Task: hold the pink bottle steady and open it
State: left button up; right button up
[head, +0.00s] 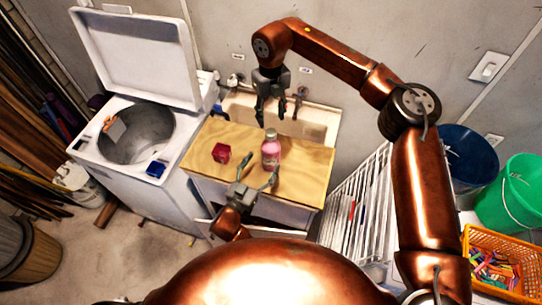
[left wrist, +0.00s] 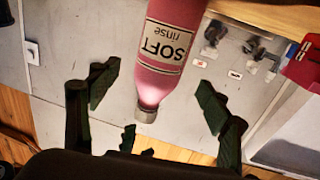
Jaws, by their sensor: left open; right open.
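The pink bottle (head: 271,152) stands upright on the wooden top (head: 308,165), with a pale cap. In the left wrist view the bottle (left wrist: 172,40) shows its "SOFT rinse" label and a grey cap pointing down the picture. My left gripper (head: 259,172) is open, low at the near side of the bottle. In the left wrist view the bottle shows between its spread fingers (left wrist: 155,85), with gaps on both sides. My right gripper (head: 271,117) is open and empty, pointing down above and behind the bottle, apart from its cap.
A sink (head: 314,122) with taps is behind. An open washer (head: 100,150) stands left. A white drying rack (head: 352,205), blue bin (head: 462,150), green bucket (head: 513,190) and orange basket (head: 490,240) are right.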

aim_at(271, 150)
pick_arm(q)
jog(key=x, duration=0.6)
jog(key=shift+w+d+r, duration=0.1)
jog(key=shift+w+d, duration=0.1)
jog(key=shift+w, duration=0.2)
